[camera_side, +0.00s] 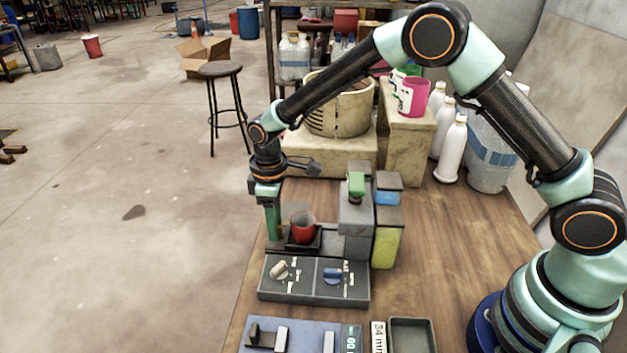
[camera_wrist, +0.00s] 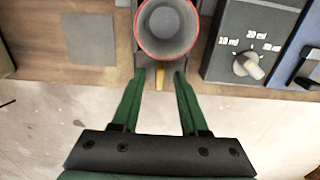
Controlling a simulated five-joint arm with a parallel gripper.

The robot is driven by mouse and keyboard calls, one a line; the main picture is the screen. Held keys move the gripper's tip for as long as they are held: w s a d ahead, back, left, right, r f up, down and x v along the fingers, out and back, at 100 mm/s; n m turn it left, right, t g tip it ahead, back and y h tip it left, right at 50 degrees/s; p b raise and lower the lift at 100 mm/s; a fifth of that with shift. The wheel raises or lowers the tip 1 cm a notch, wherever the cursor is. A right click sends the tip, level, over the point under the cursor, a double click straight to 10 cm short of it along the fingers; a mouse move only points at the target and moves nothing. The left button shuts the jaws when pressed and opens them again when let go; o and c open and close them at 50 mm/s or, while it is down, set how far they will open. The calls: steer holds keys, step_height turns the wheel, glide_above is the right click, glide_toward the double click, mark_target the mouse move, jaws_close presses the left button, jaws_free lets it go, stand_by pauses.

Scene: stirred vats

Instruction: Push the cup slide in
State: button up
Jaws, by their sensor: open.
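A red cup (camera_side: 303,228) with a grey inside stands upright on a dark slide (camera_side: 300,246) at the left of the grey dispenser (camera_side: 356,215). The wrist view shows the cup (camera_wrist: 167,28) from above, with dark edges of the slide (camera_wrist: 140,60) beside it. My gripper (camera_side: 270,232) points down at the left end of the slide, beside the cup. In the wrist view my green fingers (camera_wrist: 160,74) are apart, with their tips just short of the cup. A yellowish strip shows between the tips. I cannot tell whether a fingertip touches the slide.
A dark panel with a beige knob (camera_side: 279,270) and a blue knob (camera_side: 332,275) lies in front of the cup. A container of yellow liquid (camera_side: 387,247) stands right of the dispenser. A blue tray (camera_side: 300,336) lies nearer. The table's left edge is close to my gripper.

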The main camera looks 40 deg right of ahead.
steer(key=shift+f, duration=0.55)
jaws_close()
stand_by(1.1)
